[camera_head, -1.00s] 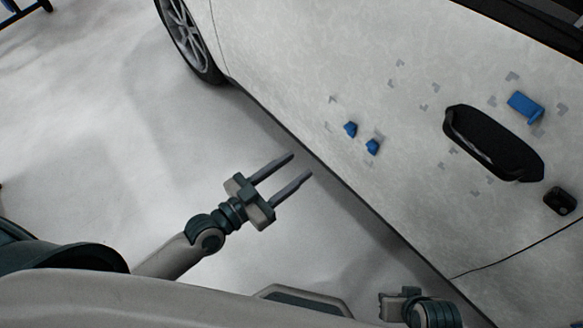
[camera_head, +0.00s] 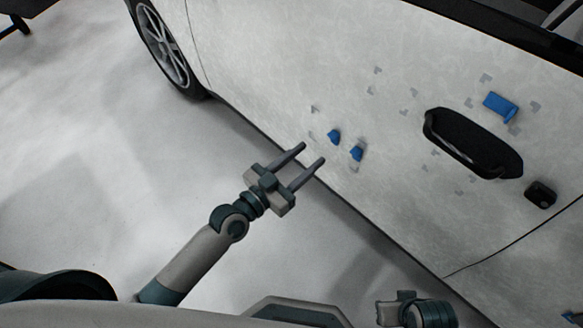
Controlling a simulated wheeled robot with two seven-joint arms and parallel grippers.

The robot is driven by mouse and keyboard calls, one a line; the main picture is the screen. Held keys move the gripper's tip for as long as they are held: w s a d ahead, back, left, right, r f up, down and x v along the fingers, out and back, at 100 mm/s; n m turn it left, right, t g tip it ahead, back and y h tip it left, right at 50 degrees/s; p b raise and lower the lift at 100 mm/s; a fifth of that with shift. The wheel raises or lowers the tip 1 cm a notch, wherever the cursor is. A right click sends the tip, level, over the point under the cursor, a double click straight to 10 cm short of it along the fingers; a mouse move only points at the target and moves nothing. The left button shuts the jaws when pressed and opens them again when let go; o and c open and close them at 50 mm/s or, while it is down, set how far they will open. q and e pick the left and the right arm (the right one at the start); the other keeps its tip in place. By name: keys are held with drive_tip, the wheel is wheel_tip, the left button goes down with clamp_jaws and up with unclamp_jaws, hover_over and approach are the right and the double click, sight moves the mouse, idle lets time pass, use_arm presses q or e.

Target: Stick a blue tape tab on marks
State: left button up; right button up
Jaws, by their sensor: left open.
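Two small blue tape tabs, a left one (camera_head: 334,136) and a right one (camera_head: 356,152), are on the pale car door (camera_head: 290,70), left of the handle. A larger blue tape piece (camera_head: 499,106) is on the door above and right of the handle. Small grey corner marks (camera_head: 376,70) are scattered around the handle and near the tabs. My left gripper (camera_head: 313,153) is open and empty, its fingertips just left of and below the two tabs in the picture. Part of my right gripper (camera_head: 388,314) shows at the bottom edge; its fingers cannot be made out.
The black door handle (camera_head: 472,145) sits in the door, with a small black lock piece (camera_head: 541,194) to its lower right. A wheel (camera_head: 165,50) is at upper left. Another bit of blue (camera_head: 569,316) shows at the bottom right corner. The floor (camera_head: 110,150) at left is clear.

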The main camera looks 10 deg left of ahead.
use_arm(q)
drive_tip(key=x, duration=0.8)
drive_tip(key=shift+w+d, duration=0.1)
use_arm(e)
drive_tip(key=shift+w+f, duration=0.15)
drive_tip(key=shift+w, duration=0.15)
drive_tip(key=shift+s, duration=0.1)
use_arm(q)
drive_tip(key=shift+c, duration=0.5)
clamp_jaws()
drive_tip(key=c, duration=0.7)
unclamp_jaws()
clamp_jaws()
use_arm(e)
drive_tip(key=shift+w, duration=0.2)
